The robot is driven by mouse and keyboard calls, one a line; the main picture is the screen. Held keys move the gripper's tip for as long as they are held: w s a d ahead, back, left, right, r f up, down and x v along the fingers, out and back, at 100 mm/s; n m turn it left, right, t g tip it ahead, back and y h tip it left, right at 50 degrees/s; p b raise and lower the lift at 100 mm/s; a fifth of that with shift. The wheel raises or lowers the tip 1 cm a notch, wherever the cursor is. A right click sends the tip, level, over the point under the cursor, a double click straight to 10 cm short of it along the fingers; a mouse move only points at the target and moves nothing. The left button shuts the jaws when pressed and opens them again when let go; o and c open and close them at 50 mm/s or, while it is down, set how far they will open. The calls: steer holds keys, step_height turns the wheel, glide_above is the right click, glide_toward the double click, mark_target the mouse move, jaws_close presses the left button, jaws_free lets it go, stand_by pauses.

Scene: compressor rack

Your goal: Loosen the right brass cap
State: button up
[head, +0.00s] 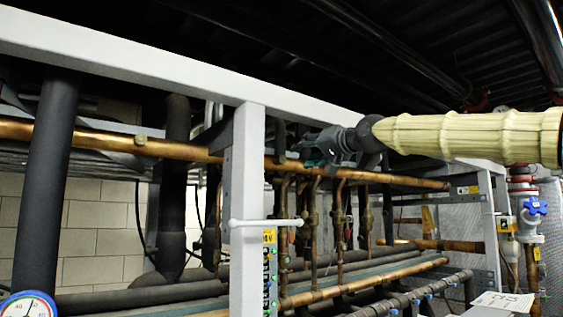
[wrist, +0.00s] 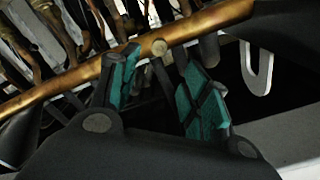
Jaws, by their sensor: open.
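A round brass cap (wrist: 159,47) sits on the long copper pipe (wrist: 60,84) in the wrist view. My gripper (wrist: 161,58) is open, with one teal-padded finger on each side of the cap. A gap shows between the cap and at least the right finger; contact with the left one I cannot tell. In the head view my gripper (head: 308,152) is at the upper copper pipe (head: 380,178), right of the white post, and hides the pipe's fittings there. Another brass cap (head: 141,139) shows on the same pipe further left.
A white frame post (head: 247,190) and a white top beam (head: 150,68) stand close to my arm. Thin vertical copper pipes (head: 340,225) hang below the upper pipe. In the wrist view a pale hook-shaped bracket (wrist: 257,68) is right of my fingers. A blue valve handle (head: 536,207) is far right.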

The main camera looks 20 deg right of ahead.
mark_target(283, 159)
steer(key=x, duration=0.1)
steer(key=p+x, duration=0.1)
steer(key=x, duration=0.3)
steer(key=shift+w+f+p, duration=0.25)
steer(key=shift+w+p, duration=0.05)
steer(key=shift+p, duration=0.1)
steer(key=shift+w+a+r+p, duration=0.15)
steer(key=shift+w+a+p, duration=0.05)
steer(key=shift+w+p, duration=0.2)
steer(key=shift+w+a+r+p, duration=0.15)
steer(key=shift+w+a+p, duration=0.1)
steer(key=shift+w, duration=0.25)
steer(key=shift+f+p+x, duration=0.15)
steer(key=shift+p+x, duration=0.1)
steer(key=shift+x, duration=0.5)
steer(key=shift+f+p+x, duration=0.15)
steer(key=shift+p+x, duration=0.1)
steer(key=shift+x, duration=0.5)
steer(key=shift+d, duration=0.1)
jaws_close()
